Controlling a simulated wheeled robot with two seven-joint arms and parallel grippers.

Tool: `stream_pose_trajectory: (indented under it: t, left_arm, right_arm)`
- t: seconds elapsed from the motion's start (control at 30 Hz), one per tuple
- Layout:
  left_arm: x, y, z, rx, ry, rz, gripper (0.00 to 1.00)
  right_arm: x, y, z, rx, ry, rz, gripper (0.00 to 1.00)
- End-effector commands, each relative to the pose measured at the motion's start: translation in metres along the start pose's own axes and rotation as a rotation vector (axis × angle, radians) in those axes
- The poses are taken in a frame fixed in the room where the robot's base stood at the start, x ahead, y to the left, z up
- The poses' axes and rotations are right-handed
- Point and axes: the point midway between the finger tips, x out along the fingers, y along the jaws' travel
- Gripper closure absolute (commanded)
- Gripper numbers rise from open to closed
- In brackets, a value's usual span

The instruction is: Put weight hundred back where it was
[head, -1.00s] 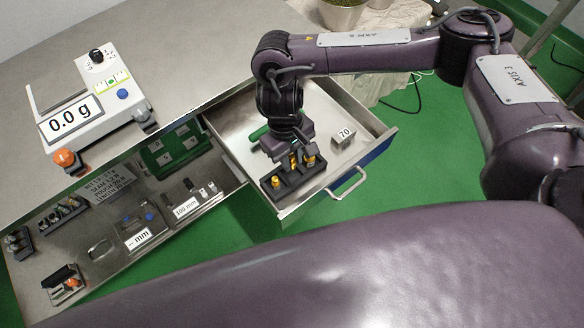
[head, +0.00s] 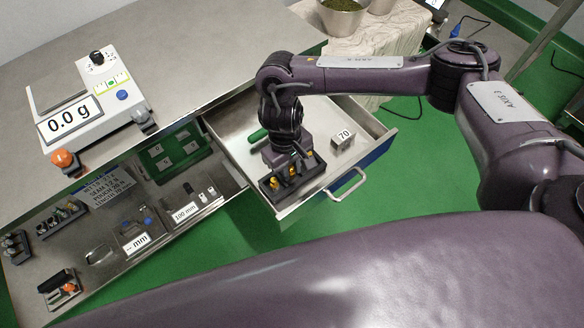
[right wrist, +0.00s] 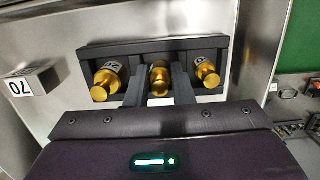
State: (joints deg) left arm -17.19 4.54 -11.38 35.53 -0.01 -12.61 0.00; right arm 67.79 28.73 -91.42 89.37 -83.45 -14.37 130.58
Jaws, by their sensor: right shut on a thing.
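A dark weight rack (head: 270,192) lies in the open drawer and also shows in the right wrist view (right wrist: 130,50). My right gripper (right wrist: 157,90) is pointed down over the rack, its two fingers shut on the middle brass weight (right wrist: 159,74). That weight is at the middle place of the rack; its number cannot be read, and whether it is fully seated is hidden. Another brass weight (right wrist: 107,78) stands to the left in the rack, and a third one (right wrist: 207,72) to the right. My left gripper is not in view.
A block marked 70 (head: 343,138) lies in the drawer (head: 232,125) beside the rack. A scale reading 0.0 g (head: 85,105) stands on the counter to the left. A lower shelf holds gauges and small parts.

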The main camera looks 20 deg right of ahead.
Motion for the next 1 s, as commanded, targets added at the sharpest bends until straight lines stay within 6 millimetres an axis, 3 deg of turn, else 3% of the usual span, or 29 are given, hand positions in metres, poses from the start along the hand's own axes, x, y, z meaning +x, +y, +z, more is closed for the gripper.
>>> stream_pose_trajectory:
  t: [0.03,0.23,0.27,0.3,0.53,0.67,1.0]
  left_arm:
    - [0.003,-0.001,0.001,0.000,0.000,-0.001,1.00]
    - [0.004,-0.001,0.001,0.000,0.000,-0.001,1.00]
    - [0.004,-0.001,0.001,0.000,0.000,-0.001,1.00]
    - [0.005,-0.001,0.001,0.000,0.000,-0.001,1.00]
    - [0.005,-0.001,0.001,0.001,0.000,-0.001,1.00]
    - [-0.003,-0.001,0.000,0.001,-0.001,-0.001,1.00]
    - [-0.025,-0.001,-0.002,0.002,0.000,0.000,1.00]
  right_arm:
    - [0.018,-0.002,0.009,0.000,-0.025,-0.002,1.00]
    - [0.022,-0.002,0.008,0.002,-0.024,-0.002,1.00]
    - [0.022,-0.002,0.008,0.002,-0.025,-0.002,0.75]
    - [0.022,-0.002,0.008,0.002,-0.025,-0.002,0.70]
    - [0.017,-0.002,0.008,0.000,-0.024,-0.003,0.70]
    - [-0.006,-0.003,0.009,-0.002,-0.022,-0.004,0.70]
    - [-0.085,-0.002,0.006,-0.003,-0.016,0.000,0.70]
